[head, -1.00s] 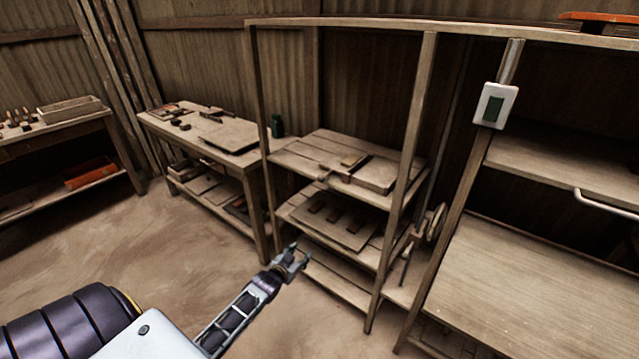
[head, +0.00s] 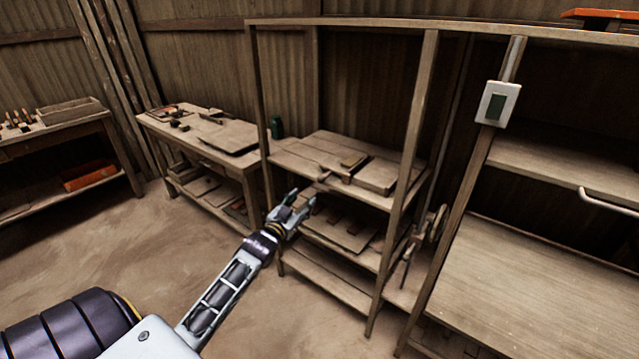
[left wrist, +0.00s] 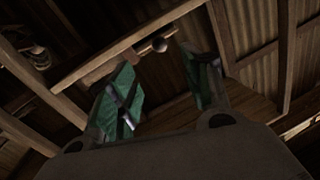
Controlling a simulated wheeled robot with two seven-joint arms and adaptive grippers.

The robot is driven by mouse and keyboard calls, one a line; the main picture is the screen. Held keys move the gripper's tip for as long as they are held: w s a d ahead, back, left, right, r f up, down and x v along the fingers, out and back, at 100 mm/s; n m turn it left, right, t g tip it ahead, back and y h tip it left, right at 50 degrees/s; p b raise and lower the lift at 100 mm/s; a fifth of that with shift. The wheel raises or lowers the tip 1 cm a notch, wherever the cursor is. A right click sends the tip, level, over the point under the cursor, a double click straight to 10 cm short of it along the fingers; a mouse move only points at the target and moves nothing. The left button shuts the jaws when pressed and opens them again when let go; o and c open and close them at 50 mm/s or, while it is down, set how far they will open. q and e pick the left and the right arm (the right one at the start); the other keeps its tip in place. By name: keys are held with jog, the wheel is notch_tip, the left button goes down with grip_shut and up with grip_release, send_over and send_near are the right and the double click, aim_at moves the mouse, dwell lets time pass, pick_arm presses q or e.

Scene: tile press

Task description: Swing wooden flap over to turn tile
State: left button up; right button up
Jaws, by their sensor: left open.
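A wooden press with a flat board (head: 318,152) stands on the upper shelf of the middle rack. A small dark knob (head: 324,177) sits at its front edge; a rounded knob (left wrist: 159,45) on a wooden edge also shows in the left wrist view. A thicker wooden block (head: 378,178) lies to the right, with a small tan tile-like piece (head: 353,160) on top. I cannot tell for sure which board is the flap. My left gripper (head: 302,204) is open and empty, in front of the rack, below the knob in the picture. Its green-padded fingers (left wrist: 162,88) are spread, apart from the knob.
A rack post (head: 410,150) stands to the right, a workbench (head: 190,135) to the left. A white switch box (head: 497,104) hangs on another post. The floor (head: 130,240) at left is clear.

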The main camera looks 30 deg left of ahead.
pick_arm(q)
jog(key=shift+w, duration=0.2)
pick_arm(e)
jog(key=shift+w, duration=0.25)
pick_arm(q)
send_near(319, 182)
jog(key=shift+w, duration=1.4)
jog(key=shift+w+a, duration=0.15)
jog(key=shift+w, duration=0.45)
jog(key=shift+w+a+b, duration=0.2)
jog(key=shift+w+b, duration=0.15)
jog(key=shift+w, duration=1.75)
jog(key=shift+w+a, duration=0.15)
jog(key=shift+w, duration=0.65)
pick_arm(e)
jog(key=shift+w+a+r, duration=0.1)
jog(key=shift+w+a, duration=0.4)
jog(key=shift+w, duration=0.3)
